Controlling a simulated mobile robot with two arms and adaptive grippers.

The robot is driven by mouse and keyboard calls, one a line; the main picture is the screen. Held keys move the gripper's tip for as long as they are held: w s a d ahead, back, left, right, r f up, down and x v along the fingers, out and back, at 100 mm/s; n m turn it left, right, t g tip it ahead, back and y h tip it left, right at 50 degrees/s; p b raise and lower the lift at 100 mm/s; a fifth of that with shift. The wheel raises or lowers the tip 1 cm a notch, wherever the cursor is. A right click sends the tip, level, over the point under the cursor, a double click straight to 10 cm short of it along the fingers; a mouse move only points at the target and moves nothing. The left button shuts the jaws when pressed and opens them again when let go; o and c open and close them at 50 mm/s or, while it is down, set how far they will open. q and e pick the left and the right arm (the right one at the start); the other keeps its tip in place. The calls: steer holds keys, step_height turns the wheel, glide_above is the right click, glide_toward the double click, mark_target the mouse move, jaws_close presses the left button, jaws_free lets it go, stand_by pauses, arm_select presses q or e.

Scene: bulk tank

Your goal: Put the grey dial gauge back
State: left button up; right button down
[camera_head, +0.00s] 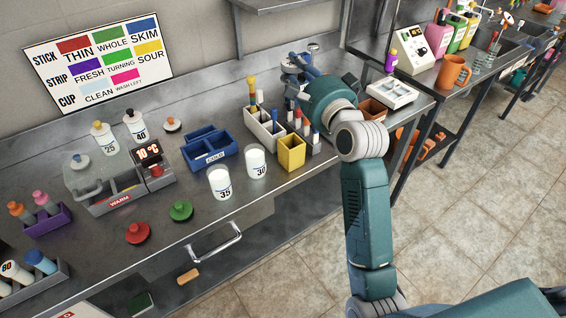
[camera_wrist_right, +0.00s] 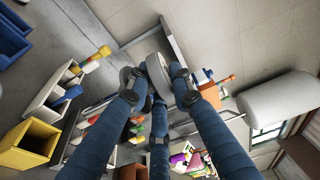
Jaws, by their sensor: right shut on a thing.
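My right gripper (camera_head: 300,66) is over the back of the steel counter, by the wall. In the right wrist view its blue fingers (camera_wrist_right: 155,76) are shut on a round, pale grey thing (camera_wrist_right: 158,66), which looks like the grey dial gauge, seen edge-on. In the head view the wrist and fingers largely hide it, so its dial face does not show. I cannot tell whether it touches anything below. My left gripper is not in view.
A cream rack (camera_head: 264,128) with coloured sticks, a yellow bin (camera_head: 291,152) and a blue divided tray (camera_head: 209,148) stand left of my arm. Cups labelled 35 (camera_head: 220,184) and 30 (camera_head: 256,164) stand near the front edge. A shelf (camera_head: 285,5) hangs above.

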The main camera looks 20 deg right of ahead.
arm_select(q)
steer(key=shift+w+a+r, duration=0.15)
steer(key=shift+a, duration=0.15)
arm_select(e)
step_height(320, 180, down, 20)
steer(key=shift+r, duration=0.2)
steer(key=c, duration=2)
jaws_free()
steer(key=shift+f, duration=0.2)
steer(key=o, duration=0.5)
steer(key=shift+c, duration=0.2)
